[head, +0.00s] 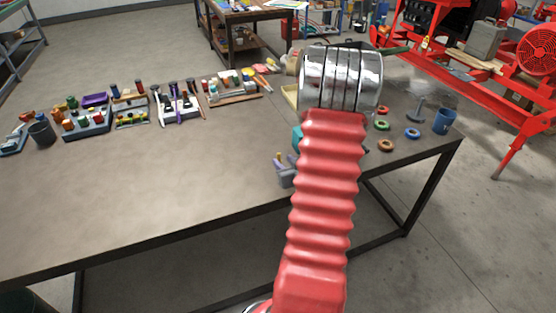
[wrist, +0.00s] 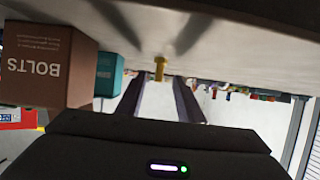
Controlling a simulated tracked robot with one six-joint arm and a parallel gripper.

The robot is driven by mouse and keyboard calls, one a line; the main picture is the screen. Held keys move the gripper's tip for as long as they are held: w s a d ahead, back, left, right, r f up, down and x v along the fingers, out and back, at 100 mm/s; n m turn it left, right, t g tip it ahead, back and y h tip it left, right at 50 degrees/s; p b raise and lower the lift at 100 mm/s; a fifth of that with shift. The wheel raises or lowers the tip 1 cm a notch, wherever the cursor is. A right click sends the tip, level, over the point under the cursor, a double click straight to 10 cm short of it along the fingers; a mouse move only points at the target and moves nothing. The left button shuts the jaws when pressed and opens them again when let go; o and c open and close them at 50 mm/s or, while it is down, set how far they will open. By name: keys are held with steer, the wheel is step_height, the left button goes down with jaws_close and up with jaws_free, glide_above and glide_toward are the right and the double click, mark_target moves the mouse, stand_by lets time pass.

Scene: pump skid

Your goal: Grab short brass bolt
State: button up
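The short brass bolt (wrist: 160,68) stands at the table surface in the wrist view, which is upside down. My gripper (wrist: 154,87) is open and empty. Its two purple-grey fingers point toward the bolt, which shows just beyond the fingertips and between them. In the head view the grey fingers (head: 286,170) stick out left of my red arm, with a small yellow bit, likely the bolt, at their tips. The arm hides the rest of the gripper there.
A brown box marked BOLTS (wrist: 48,66) and a teal box (wrist: 109,74) stand left of the bolt in the wrist view. Coloured rings (head: 382,125) and a blue cup (head: 443,121) are at the table's right end. The table's left front is clear.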

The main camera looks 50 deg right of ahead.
mark_target(279, 158)
steer(key=shift+w+d+f, duration=0.2)
steer(key=shift+w, duration=0.2)
steer(key=shift+x, duration=2.6)
steer(key=shift+c, duration=0.4)
jaws_close()
